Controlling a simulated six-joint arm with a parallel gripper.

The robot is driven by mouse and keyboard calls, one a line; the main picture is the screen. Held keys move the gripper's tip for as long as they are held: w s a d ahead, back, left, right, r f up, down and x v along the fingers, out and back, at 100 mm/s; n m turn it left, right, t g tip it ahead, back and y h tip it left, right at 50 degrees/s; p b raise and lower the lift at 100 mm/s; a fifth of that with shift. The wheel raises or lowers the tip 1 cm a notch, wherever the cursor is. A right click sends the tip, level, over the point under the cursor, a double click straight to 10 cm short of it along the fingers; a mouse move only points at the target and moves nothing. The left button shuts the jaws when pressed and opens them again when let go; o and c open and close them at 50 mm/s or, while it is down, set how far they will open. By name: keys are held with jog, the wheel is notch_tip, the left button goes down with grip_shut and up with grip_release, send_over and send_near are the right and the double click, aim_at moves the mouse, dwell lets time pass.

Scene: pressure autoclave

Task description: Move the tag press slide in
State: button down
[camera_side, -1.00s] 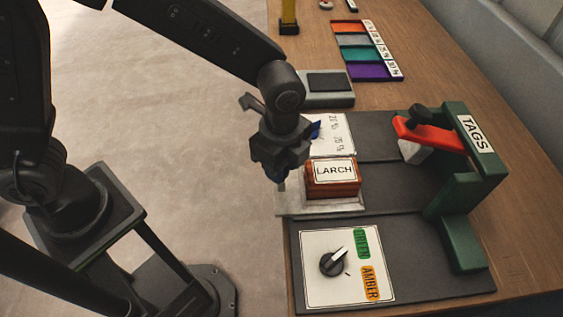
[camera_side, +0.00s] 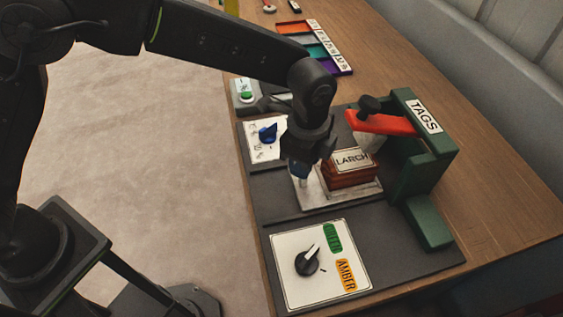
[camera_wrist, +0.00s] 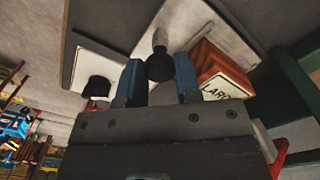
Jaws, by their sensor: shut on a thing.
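The tag press slide is a pale metal plate (camera_side: 340,199) carrying a reddish wooden block labelled LARCH (camera_side: 350,172). It lies on the dark base, with its inner end close to the green press frame marked TAGS (camera_side: 425,118). My gripper (camera_side: 303,176) points down at the slide's outer end. In the wrist view its blue fingers (camera_wrist: 160,82) are shut on the slide's dark round knob (camera_wrist: 160,67), with the LARCH block (camera_wrist: 220,70) beside them. The side view hides the knob behind the fingers.
The press's red lever (camera_side: 380,122) is raised above the slide's inner end. A white panel with a black dial (camera_side: 307,262) is in front, and another with a blue knob (camera_side: 267,133) is behind. Coloured trays (camera_side: 315,48) lie farther back on the wooden table.

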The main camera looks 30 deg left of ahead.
jog(key=shift+w+d+r, duration=0.1)
jog(key=shift+w+d, duration=0.2)
jog(key=shift+w, duration=0.05)
jog(key=c, duration=0.8)
grip_release()
notch_tip(320, 180, up, 14)
jog(key=shift+s+f, duration=0.1)
jog(key=shift+f, duration=0.05)
